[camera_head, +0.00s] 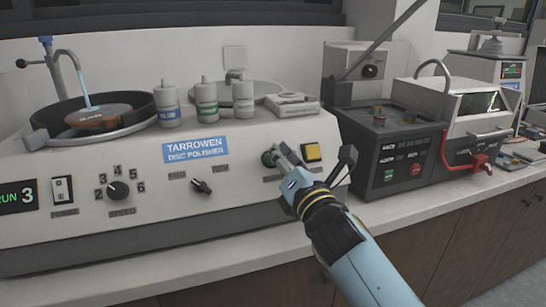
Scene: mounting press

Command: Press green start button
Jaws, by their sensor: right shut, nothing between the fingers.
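My right gripper (282,152) is shut and empty. Its fingertips are at a round green button (267,159) on the front of the white disc polisher (90,235). The fingers partly cover this button, and I cannot tell whether they touch it or whether it is pushed in. A square yellow button (312,151) sits just right of the fingertips. To the right, a dark bench unit (364,140) has a small green button (389,176) and a red one (415,170) low on its front, clear of the gripper. My left gripper is out of view.
The polisher's front also carries a selector knob (118,192), a black knob (201,186) and a power switch (62,190). Several bottles (206,104) stand on top. A red-handled part (477,163) juts from the unit at right. The counter front edge (200,275) is clear.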

